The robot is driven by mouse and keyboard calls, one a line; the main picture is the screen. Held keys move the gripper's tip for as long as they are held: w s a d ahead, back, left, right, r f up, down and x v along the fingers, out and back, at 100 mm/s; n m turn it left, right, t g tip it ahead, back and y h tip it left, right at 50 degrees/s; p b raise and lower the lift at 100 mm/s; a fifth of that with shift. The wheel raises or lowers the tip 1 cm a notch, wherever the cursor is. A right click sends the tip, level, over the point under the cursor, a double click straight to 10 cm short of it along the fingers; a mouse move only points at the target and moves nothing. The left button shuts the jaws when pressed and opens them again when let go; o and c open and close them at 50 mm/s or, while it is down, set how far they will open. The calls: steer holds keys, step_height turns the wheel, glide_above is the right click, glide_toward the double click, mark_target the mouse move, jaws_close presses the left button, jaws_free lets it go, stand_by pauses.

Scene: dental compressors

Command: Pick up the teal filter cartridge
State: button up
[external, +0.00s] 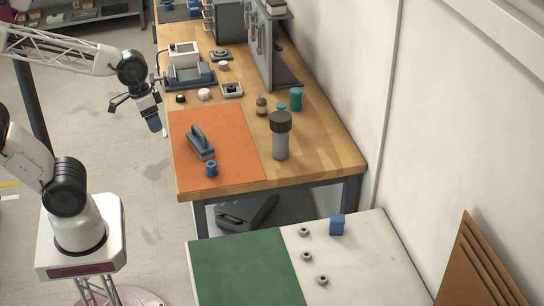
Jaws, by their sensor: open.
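A teal cylinder (296,99), which looks like the filter cartridge, stands upright on the wooden workbench (325,150), toward its right side near the wall. A smaller teal piece (281,107) shows just left of it, partly hidden behind a grey canister with a dark cap (280,140). My gripper (154,123) hangs pointing down off the bench's left edge, well to the left of the teal cylinder and apart from it. It is open; its fingers are small in this view, and I see nothing held between them.
A brown bottle (261,105) stands left of the teal pieces. An orange mat (228,125) carries a blue-grey tool (201,142) and a small blue cylinder (211,169). A grey upright panel (262,50) rises behind. A lower table (360,260) stands in front.

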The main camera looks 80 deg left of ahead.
mark_target(277, 109)
steer(key=w+a+f+n+t+h, duration=0.25)
steer(key=w+n, duration=0.55)
steer(key=w, duration=0.6)
steer(key=w+a+f+n+t+h, duration=0.2)
steer(key=w+a+n+t+h, duration=0.15)
steer(key=w+n, duration=0.7)
steer(key=w+a+f+n+t+y, duration=0.1)
steer(key=w+a+f+n+y, duration=0.1)
steer(key=w+a+f+n, duration=0.2)
steer(key=w+a+f+n+t+y, duration=0.2)
steer(key=w+a+f+n, duration=0.3)
steer(key=a, duration=0.5)
steer(key=w+a+f+n+t+y, duration=0.1)
steer(key=w+a+f+n+y, duration=0.2)
steer(key=w+a+f+n, duration=0.2)
steer(key=shift+w+a+f+n+t, duration=0.15)
steer(key=shift+w+a+t, duration=0.1)
steer(key=shift+a, duration=0.5)
steer(key=shift+w+a+f+n+t, duration=0.15)
steer(key=shift+w+a, duration=0.1)
steer(key=shift+a, duration=0.45)
steer(key=shift+a+f+n, duration=0.25)
steer(key=shift+a+f, duration=0.05)
steer(key=shift+a, duration=0.1)
steer(key=shift+w, duration=0.15)
steer(key=shift+x, duration=1.2)
